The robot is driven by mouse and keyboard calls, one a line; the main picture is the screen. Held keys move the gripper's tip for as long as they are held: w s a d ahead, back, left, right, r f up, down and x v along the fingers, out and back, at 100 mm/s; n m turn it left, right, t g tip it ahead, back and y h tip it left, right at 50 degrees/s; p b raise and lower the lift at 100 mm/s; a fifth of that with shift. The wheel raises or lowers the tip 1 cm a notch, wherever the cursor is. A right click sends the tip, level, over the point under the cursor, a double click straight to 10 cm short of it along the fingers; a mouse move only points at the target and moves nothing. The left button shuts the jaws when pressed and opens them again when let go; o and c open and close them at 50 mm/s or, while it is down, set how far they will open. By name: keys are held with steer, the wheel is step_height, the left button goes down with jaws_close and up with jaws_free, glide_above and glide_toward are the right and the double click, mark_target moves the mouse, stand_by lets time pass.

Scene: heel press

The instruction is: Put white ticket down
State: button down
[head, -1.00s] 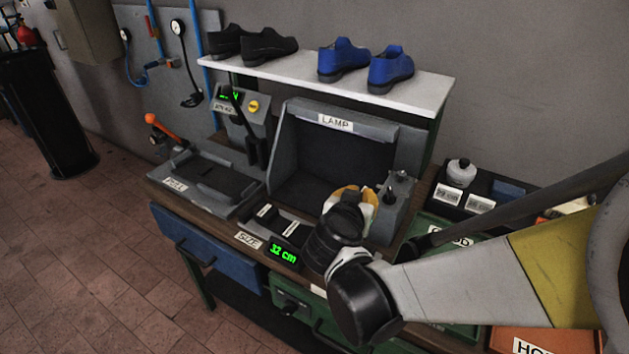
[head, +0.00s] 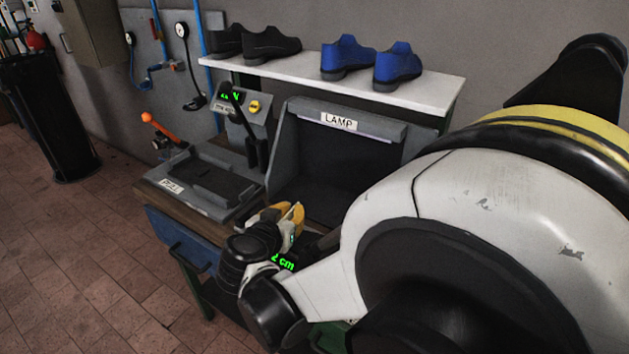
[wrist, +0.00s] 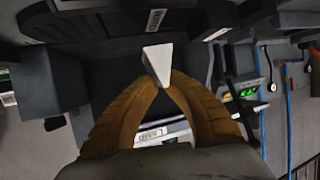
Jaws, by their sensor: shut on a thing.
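My gripper (head: 291,214), with orange-yellow fingers, is in front of the lamp box and above the front of the bench in the head view. In the wrist view the fingers meet at their tips (wrist: 160,76) on a small white ticket (wrist: 157,62), which is held between them. The ticket's face toward the camera looks blank. In the head view I cannot make the ticket out clearly. The gripper and my arm hide most of the size display (head: 284,262) and the bench's right half.
The lamp box (head: 340,122) stands behind my gripper, with the PULL device (head: 205,185) to its left. Black shoes (head: 270,45) and blue shoes (head: 398,65) stand on the white shelf (head: 300,75). A blue drawer (head: 183,238) is under the bench's left side.

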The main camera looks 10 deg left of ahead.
steer(key=shift+f+b, duration=0.85)
steer(key=shift+f, duration=0.95)
steer(key=shift+f, duration=0.2)
steer(key=c, duration=1.5)
jaws_free()
steer(key=shift+c, duration=0.2)
steer(key=shift+r, duration=0.1)
steer(key=shift+r, duration=0.1)
steer(key=shift+s+r, duration=0.15)
steer(key=shift+s, duration=0.05)
steer(key=d+p+v, duration=0.1)
steer(key=p+v, duration=0.2)
steer(key=v, duration=0.8)
steer(key=shift+s+a+p, duration=0.2)
steer(key=shift+a+p, duration=0.1)
steer(key=shift+a, duration=0.2)
